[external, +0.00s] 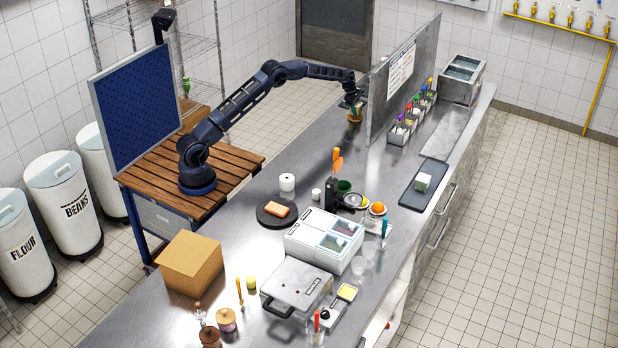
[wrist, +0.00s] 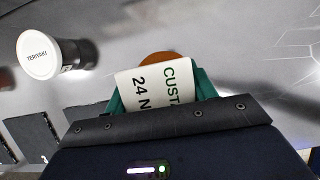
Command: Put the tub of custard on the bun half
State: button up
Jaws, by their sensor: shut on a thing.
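My gripper (external: 353,104) is at the far end of the counter, beside the upright metal partition. In the wrist view its teal fingers (wrist: 160,88) are shut on the tub of custard (wrist: 158,86), whose white label reads "CUSTA" and "24 N", partly cut off. I cannot pick out the bun half for certain in either view.
A teriyaki container (wrist: 38,55) with a white lid stands near my gripper. The metal partition (external: 403,75) rises close on the right, with a caddy of bottles (external: 411,120) behind it. The counter (external: 310,150) in front is clear; a white machine (external: 325,238) stands nearer the camera.

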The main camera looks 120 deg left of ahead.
jog(key=o, duration=1.2)
jog(key=shift+f, duration=0.1)
jog(key=v, duration=1.2)
